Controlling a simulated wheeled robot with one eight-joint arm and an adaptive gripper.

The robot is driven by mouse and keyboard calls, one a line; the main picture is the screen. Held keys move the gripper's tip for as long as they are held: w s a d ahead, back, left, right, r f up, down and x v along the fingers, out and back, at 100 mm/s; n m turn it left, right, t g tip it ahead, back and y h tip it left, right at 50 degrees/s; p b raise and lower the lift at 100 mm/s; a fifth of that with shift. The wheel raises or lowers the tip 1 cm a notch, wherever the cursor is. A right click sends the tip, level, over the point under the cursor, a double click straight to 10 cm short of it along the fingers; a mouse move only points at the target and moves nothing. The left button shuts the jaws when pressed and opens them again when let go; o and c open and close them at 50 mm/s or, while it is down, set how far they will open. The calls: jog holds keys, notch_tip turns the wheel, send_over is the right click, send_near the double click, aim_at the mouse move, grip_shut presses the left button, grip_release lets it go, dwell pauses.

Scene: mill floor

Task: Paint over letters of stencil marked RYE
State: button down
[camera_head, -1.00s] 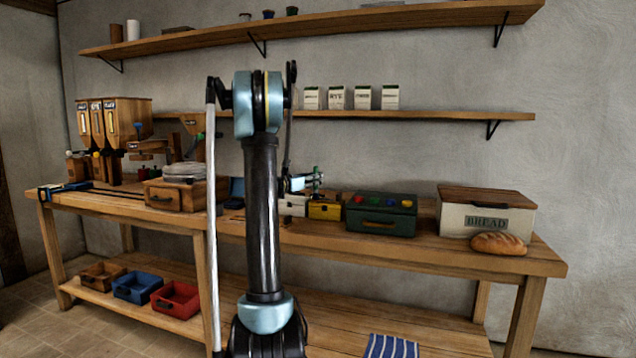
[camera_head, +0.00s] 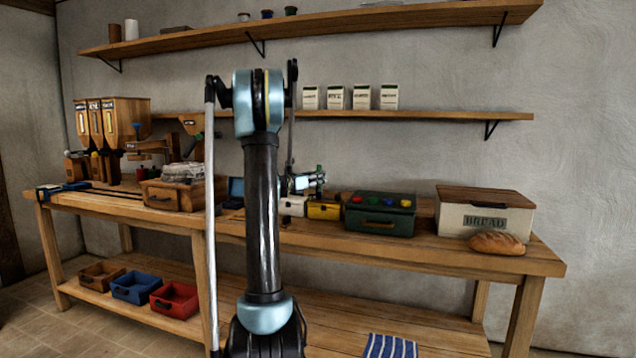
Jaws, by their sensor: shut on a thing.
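My gripper (camera_head: 309,183) is small in the head view, partly behind my own arm, above the back of the bench. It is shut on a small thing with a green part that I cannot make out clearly. Several pale packets or cards stand on the middle shelf. The second from the left (camera_head: 335,98) seems to be lettered RYE. The gripper is well below and in front of that shelf. I cannot make out a separate stencil or any paint on it.
The bench (camera_head: 480,262) holds a white box (camera_head: 291,206), a yellow box (camera_head: 324,211), a green box with coloured knobs (camera_head: 380,222), a BREAD box (camera_head: 462,222) and a loaf (camera_head: 497,244). Wooden hoppers (camera_head: 124,118) stand left. Red (camera_head: 176,299) and blue (camera_head: 136,288) trays are below.

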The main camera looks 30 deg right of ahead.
jog(key=shift+r, duration=2.75)
jog(key=shift+r, duration=1.55)
